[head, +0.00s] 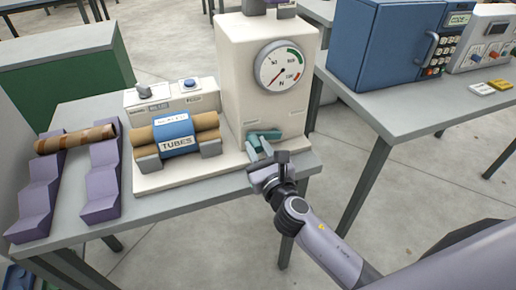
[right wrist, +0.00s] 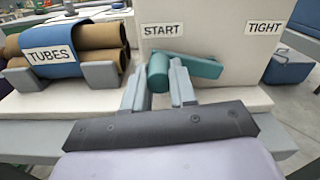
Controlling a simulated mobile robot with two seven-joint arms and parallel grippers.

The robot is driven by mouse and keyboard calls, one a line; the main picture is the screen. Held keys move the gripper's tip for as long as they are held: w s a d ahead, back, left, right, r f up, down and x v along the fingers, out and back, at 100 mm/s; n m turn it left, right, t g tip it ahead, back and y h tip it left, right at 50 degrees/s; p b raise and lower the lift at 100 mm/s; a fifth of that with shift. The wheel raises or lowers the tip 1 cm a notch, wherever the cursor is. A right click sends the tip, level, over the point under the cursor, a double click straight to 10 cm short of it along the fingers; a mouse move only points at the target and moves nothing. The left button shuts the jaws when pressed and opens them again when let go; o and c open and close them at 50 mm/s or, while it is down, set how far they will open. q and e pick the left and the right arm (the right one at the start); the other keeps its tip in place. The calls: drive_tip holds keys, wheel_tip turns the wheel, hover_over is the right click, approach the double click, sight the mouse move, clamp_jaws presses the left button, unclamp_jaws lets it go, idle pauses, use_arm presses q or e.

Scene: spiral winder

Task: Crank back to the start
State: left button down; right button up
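The teal crank (head: 264,136) is low on the front of the cream winder housing (head: 237,98). In the right wrist view its bar (right wrist: 203,67) reaches left to an upright round handle (right wrist: 158,73), which sits below the START label (right wrist: 162,30). The TIGHT label (right wrist: 264,27) is farther right. My right gripper (head: 260,153) is at the crank from the front. In the right wrist view its two fingers (right wrist: 158,92) lie on both sides of the handle, which fills the gap between them. My left gripper is out of view.
A dial (head: 283,66) is on the housing above the crank. Brown tubes under a blue TUBES band (head: 177,142) lie left of it. Purple stepped racks (head: 103,182) hold a striped tube (head: 76,138). A blue machine (head: 385,45) stands on another table at right.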

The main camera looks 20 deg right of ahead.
clamp_jaws()
drive_tip(key=shift+d+r+m+p, duration=0.1)
drive_tip(key=shift+r+m+p, duration=0.05)
drive_tip(key=shift+m+p, duration=0.3)
drive_tip(key=o, duration=0.9)
unclamp_jaws()
drive_tip(key=shift+s+d+b, duration=0.1)
drive_tip(key=shift+s+b, duration=0.2)
drive_tip(key=shift+s, duration=3.3)
